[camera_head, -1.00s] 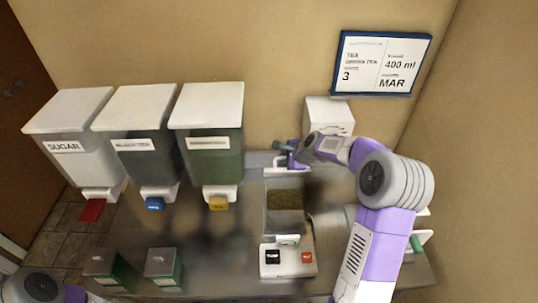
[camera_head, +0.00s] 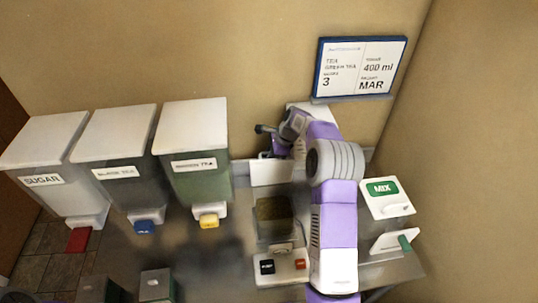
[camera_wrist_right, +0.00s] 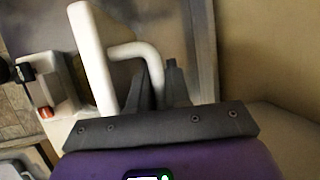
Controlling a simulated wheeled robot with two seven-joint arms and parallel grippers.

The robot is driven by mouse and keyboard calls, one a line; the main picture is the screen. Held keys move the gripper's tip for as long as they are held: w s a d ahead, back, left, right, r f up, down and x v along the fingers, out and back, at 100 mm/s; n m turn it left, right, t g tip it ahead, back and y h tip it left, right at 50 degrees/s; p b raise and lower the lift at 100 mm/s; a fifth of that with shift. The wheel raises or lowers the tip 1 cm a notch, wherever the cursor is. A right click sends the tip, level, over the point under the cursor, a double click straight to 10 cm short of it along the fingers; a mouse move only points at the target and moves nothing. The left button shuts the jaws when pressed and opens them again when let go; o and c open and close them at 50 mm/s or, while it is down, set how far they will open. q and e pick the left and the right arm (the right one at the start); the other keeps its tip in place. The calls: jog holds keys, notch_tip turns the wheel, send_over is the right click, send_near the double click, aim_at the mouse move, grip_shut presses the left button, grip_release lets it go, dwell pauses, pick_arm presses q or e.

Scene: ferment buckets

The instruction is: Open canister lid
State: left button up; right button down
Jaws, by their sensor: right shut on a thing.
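Three lidded bins stand at left: sugar (camera_head: 42,160), black tea (camera_head: 115,155) and green tea (camera_head: 193,150). A clear container (camera_head: 274,218) stands on a white scale (camera_head: 282,268). A MIX machine (camera_head: 386,197) is at right. A recipe sign (camera_head: 360,68) hangs behind.

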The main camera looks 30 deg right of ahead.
pick_arm(q)
jog(key=shift+w+r, duration=0.35)
pick_arm(e)
jog(key=shift+w+d+f+g+y, duration=0.3)
jog(key=shift+w+g, duration=0.25)
jog(key=shift+g, duration=0.05)
jog(key=c, duration=1.4)
grip_release()
jog(key=shift+c, duration=0.2)
pick_arm(q)
jog(key=shift+f, duration=0.3)
pick_arm(e)
jog(key=v, duration=0.7)
jog(key=shift+d+r, duration=0.2)
